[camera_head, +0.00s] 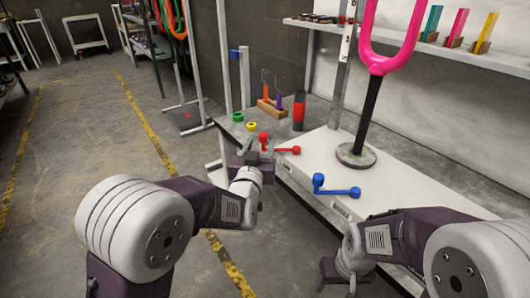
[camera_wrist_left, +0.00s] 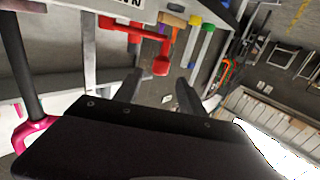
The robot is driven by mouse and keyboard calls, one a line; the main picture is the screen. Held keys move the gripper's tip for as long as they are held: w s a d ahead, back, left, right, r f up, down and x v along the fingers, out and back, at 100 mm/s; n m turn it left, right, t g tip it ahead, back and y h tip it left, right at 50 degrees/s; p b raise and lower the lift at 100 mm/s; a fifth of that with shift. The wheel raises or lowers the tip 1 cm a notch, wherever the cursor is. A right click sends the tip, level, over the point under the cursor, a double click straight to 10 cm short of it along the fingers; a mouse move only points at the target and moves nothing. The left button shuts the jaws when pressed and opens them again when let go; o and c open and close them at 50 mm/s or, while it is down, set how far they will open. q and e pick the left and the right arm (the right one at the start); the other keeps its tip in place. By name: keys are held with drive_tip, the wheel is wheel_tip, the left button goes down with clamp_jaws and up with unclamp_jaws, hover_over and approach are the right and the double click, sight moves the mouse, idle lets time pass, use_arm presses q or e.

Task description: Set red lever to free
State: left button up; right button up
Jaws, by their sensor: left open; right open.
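The red lever (camera_head: 287,150) sits at the left front of the white bench panel, with a knob at its left end. It also shows in the left wrist view (camera_wrist_left: 133,37), with its round knob pointing toward my fingers. My left gripper (camera_head: 250,153) is open and empty, close to the left of the red lever's knob in the head view. In the left wrist view its two dark fingers (camera_wrist_left: 162,88) stand apart below the knob, with nothing between them. My right gripper (camera_head: 335,272) is low at the bottom, partly hidden by its arm. The lever's markings are not readable.
A blue lever (camera_head: 336,187) sits nearer on the same panel. A pink loop on a black post (camera_head: 366,115) stands behind it. Green (camera_head: 238,116) and yellow rings, a wooden block with tools (camera_head: 271,107) and a red cylinder (camera_head: 299,107) stand behind the red lever.

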use_arm(q)
drive_tip(key=shift+r, duration=0.1)
drive_tip(key=shift+w+d, duration=0.1)
drive_tip(key=shift+w, duration=0.25)
drive_tip(key=w+d+b, duration=0.1)
drive_tip(key=w+b, duration=0.1)
drive_tip(key=w, duration=0.6)
drive_tip(key=shift+w+d, duration=0.15)
clamp_jaws()
idle(0.9)
